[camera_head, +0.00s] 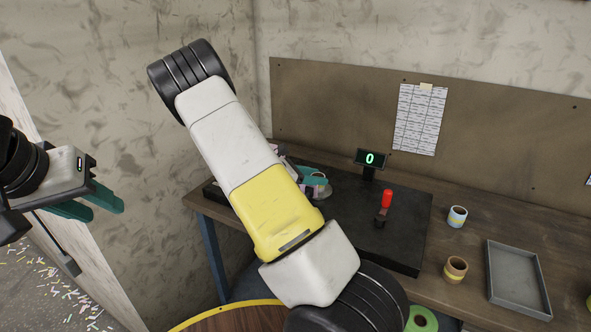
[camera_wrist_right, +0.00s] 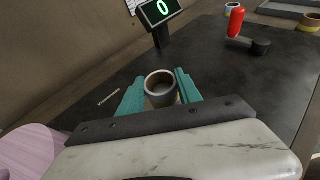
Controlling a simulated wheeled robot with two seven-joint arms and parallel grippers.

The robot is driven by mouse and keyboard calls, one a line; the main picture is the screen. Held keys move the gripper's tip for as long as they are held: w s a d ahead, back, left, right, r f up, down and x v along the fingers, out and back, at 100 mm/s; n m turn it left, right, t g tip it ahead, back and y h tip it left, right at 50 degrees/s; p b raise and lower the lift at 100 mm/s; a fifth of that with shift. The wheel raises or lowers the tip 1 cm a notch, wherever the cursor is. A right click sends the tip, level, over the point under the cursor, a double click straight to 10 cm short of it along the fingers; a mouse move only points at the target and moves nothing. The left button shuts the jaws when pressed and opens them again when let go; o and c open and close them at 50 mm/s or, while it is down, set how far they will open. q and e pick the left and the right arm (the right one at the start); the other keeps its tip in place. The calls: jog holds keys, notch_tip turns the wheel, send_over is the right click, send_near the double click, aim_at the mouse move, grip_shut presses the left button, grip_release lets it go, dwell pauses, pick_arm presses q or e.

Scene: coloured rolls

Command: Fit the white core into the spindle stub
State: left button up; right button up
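In the head view my right gripper (camera_head: 314,177) is partly hidden behind my own arm. I cannot make out the spindle stub; whether the core is on it or above it does not show. My left gripper (camera_head: 98,203) is open and empty at the left, away from the bench.
A display reading 0 (camera_head: 370,158) and a red-knobbed lever (camera_head: 387,200) stand on the machine. To the right are a blue-and-white roll (camera_head: 457,217), a tan-and-yellow roll (camera_head: 455,270) and an empty grey tray (camera_head: 515,279). A green roll (camera_head: 421,320) shows at the bottom.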

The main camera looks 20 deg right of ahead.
jog(key=o, duration=0.5)
jog(key=v, duration=0.8)
jog(key=shift+d, duration=0.1)
